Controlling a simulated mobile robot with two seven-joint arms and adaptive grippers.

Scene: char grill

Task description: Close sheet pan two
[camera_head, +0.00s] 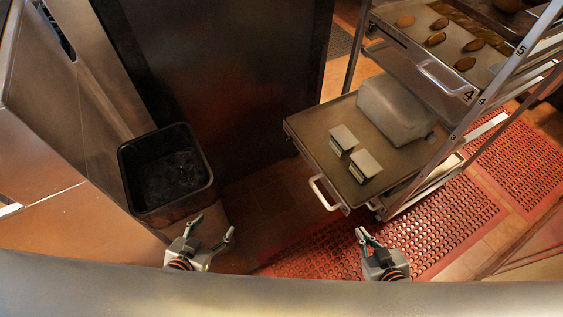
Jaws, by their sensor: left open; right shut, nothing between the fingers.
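A sheet pan (310,128) sticks out of the rack toward the left, with a pale handle (326,193) on its front edge. It carries a large grey block and two small pale-topped boxes. No number for it is clearly readable on the pan. My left gripper (213,225) is open and empty, left of the handle and apart from it. My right gripper (361,232) is shut and empty, below and right of the handle in the picture, apparently not touching it.
The rack post (475,110) shows numbers 3, 4 and 5. An upper pan (410,35) with brown oval items has its own handle (443,82). A black bin (130,178) stands left. A red perforated mat (430,225) covers floor below the rack. A dark panel (220,80) stands behind.

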